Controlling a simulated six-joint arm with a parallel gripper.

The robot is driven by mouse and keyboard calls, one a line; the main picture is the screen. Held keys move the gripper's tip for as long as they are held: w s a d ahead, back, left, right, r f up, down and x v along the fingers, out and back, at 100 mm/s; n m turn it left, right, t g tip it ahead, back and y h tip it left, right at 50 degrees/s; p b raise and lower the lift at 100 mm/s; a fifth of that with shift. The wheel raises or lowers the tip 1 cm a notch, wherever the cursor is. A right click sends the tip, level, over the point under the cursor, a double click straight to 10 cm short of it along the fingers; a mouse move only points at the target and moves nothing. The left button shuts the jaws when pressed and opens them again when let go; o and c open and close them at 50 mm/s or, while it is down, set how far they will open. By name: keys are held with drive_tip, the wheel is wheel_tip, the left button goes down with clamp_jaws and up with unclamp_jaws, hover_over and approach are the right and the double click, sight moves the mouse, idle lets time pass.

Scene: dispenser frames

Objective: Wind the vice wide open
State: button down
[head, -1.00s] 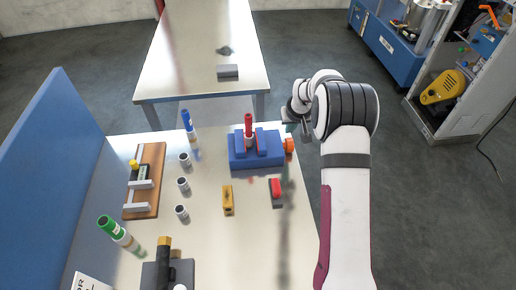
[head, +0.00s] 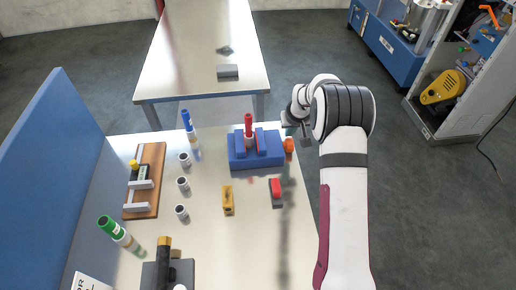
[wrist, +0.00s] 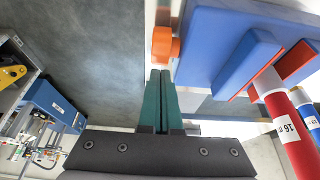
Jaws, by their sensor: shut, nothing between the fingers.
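The blue vice (head: 245,163) stands at the far right corner of the white table. A red cylinder (head: 248,130) with a white label stands upright between its jaws; it also shows in the wrist view (wrist: 288,130). The vice's orange knob (head: 289,146) sticks out at its right side; it shows in the wrist view too (wrist: 164,47). My gripper (wrist: 160,73) is shut and empty, its teal fingers side by side. Its fingertips are close to the knob; I cannot tell whether they touch it. In the head view my wrist hides most of the gripper.
Nearer on the table are a yellow block (head: 228,201), a red-and-grey block (head: 276,193), several grey cups (head: 183,184) and a wooden board (head: 143,205). A green-capped tube (head: 119,232) leans at the left.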

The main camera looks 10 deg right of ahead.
sight(291, 143)
drive_tip(key=shift+f, duration=0.5)
drive_tip(key=shift+s+f, duration=0.2)
drive_tip(key=shift+s, duration=0.35)
drive_tip(key=shift+s+d+r, duration=0.1)
drive_tip(key=shift+s+r, duration=0.1)
drive_tip(key=shift+s, duration=0.75)
idle(1.0)
drive_tip(key=shift+r, duration=0.15)
drive_tip(key=shift+w+r, duration=0.15)
drive_tip(key=shift+r, duration=0.8)
drive_tip(key=shift+w, duration=0.1)
drive_tip(key=shift+w, duration=1.3)
drive_tip(key=shift+f, duration=1.15)
drive_tip(key=shift+s, duration=0.2)
